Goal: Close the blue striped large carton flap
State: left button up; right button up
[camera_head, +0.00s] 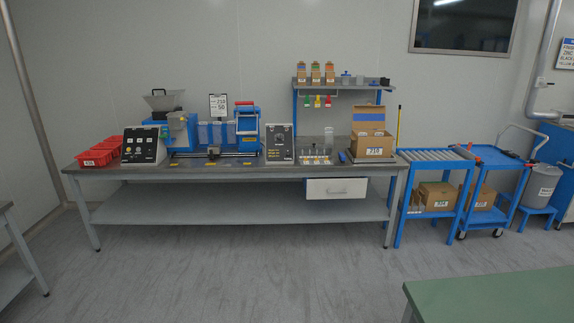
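An open brown carton (358,147) with a white label stands at the right end of the long grey workbench (230,172). The inside of the carton is too small to make out. Neither of my grippers is in the head view.
A blue machine with a hopper, control boxes and red bins (98,153) stand on the bench. A shelf (345,82) rises behind the carton. A blue roller stand (434,156) and trolley are to the right. A green table (490,296) is front right. Floor before the bench is clear.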

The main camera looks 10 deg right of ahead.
aim_at(368, 116)
jog(key=i+j+z, duration=0.1)
jog(key=i+z, duration=0.15)
jog(key=i, duration=1.15)
